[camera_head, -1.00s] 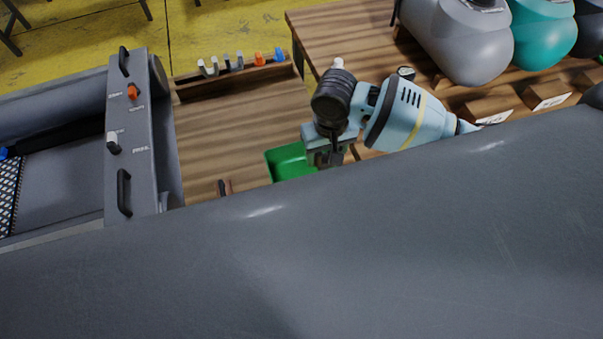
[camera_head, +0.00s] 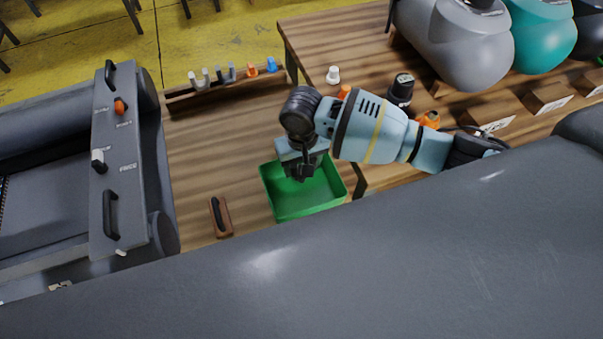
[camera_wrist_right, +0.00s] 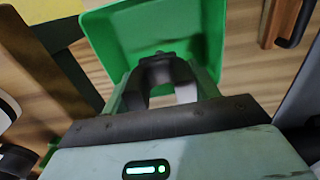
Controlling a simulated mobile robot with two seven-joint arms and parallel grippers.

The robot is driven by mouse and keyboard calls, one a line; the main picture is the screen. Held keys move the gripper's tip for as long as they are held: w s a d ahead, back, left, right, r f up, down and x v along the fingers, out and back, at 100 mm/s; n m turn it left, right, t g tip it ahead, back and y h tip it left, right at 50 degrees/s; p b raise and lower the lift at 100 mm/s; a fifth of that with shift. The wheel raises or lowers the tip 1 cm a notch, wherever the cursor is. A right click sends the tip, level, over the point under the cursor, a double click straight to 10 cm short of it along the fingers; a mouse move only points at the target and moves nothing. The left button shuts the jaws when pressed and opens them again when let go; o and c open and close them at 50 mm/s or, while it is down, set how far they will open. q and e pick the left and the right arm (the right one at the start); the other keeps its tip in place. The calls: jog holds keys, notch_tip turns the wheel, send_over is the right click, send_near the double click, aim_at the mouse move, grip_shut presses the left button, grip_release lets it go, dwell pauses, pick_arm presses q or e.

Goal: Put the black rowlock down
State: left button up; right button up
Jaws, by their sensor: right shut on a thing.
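My right gripper (camera_head: 300,172) hangs over the open green bin (camera_head: 338,192) on the wooden table. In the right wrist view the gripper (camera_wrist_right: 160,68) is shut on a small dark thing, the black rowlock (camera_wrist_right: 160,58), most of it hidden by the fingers. The green bin also shows in that view, its wall (camera_wrist_right: 100,38) around and beyond the fingertips. I cannot tell whether the rowlock touches the bin. My left gripper is not in view.
A wooden rack (camera_head: 225,88) with several coloured fittings stands at the table's back edge. A black handle on a wooden block (camera_head: 221,216) lies left of the bin. A grey boat panel with switches (camera_head: 115,165) stands at left. A large grey tube (camera_head: 330,260) crosses the front.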

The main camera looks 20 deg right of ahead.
notch_tip(320, 180, down, 5)
jog(key=shift+r+b, duration=0.15)
jog(key=shift+b, duration=0.3)
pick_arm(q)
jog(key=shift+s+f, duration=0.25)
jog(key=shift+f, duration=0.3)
pick_arm(e)
jog(key=shift+f, duration=0.65)
jog(key=o, duration=1)
jog(key=shift+o, duration=0.2)
notch_tip(320, 180, up, 12)
jog(key=shift+p, duration=1)
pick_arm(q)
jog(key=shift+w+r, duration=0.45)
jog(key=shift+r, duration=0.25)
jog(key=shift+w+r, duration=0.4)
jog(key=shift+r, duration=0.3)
pick_arm(e)
jog(key=shift+r, duration=0.6)
